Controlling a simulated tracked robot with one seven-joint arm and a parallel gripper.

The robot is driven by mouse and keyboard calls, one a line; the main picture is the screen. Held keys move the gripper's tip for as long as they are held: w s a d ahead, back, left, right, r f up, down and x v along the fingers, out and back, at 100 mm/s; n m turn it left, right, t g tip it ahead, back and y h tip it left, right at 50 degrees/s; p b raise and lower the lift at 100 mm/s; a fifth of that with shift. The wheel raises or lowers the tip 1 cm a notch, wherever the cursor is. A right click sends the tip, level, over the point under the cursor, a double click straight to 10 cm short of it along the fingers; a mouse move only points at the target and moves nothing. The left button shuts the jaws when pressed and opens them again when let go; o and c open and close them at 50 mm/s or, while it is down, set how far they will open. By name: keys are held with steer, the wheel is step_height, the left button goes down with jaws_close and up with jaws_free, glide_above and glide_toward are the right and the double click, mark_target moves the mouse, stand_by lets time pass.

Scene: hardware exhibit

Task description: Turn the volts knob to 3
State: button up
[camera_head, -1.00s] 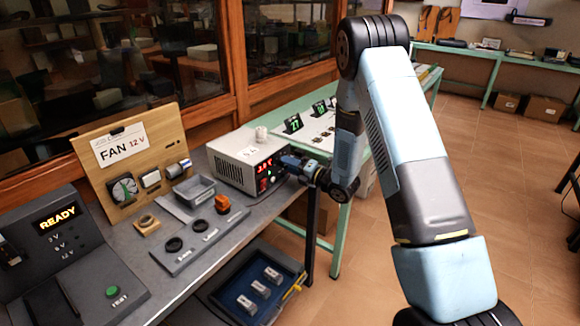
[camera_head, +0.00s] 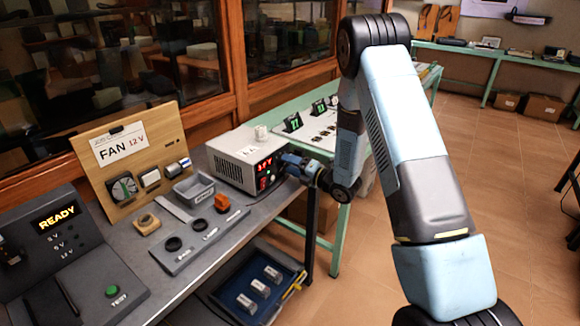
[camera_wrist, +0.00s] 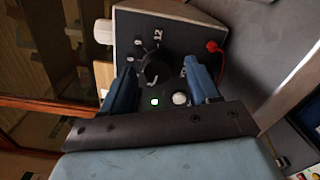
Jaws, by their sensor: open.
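The power supply (camera_head: 238,152) is a pale box on the grey bench, its front panel turned towards my arm. Its red readout (camera_head: 265,172) is lit, but its digits are too small to read surely. In the wrist view the dark round knob (camera_wrist: 155,72) sits on the black panel, with a "12" mark (camera_wrist: 157,34) above it and smaller marks to its left. Its pointer direction is unclear. My gripper (camera_wrist: 160,66) is open, with one blue finger on each side of the knob; contact cannot be told. In the head view my gripper (camera_head: 290,165) is at the panel, hiding the knob.
In the wrist view a green light (camera_wrist: 155,101), a pale round button (camera_wrist: 180,98) and a red plug (camera_wrist: 212,46) are close to the fingers. The fan board (camera_head: 133,155), grey bin (camera_head: 194,190) and tester (camera_head: 60,245) stand left on the bench. A blue tray (camera_head: 245,300) is below.

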steer(key=v, duration=1.3)
steer(key=w+d+r+m+t+h, duration=0.1)
steer(key=w+d+r+m+h, duration=0.1)
steer(key=r+m+h, duration=0.25)
steer(key=w+d+r+m+h, duration=0.2)
steer(key=d+r+m+h, duration=0.1)
steer(key=r, duration=0.3)
steer(key=s+d+r+m+h, duration=0.3)
steer(key=r+m, duration=0.2)
steer(key=s+d+r+m+h, duration=0.3)
steer(key=r+m, duration=0.2)
steer(key=r, duration=0.1)
steer(key=s+r+m+g, duration=0.3)
steer(key=s+m, duration=0.4)
steer(key=s, duration=0.8)
steer(key=s+a+r+m+g, duration=0.1)
steer(key=s+r+m+g, duration=0.2)
steer(key=s, duration=1.2)
steer(key=r+m, duration=0.2)
steer(key=m, duration=0.3)
steer(key=shift+a+h, duration=0.2)
steer(key=shift+h, duration=0.15)
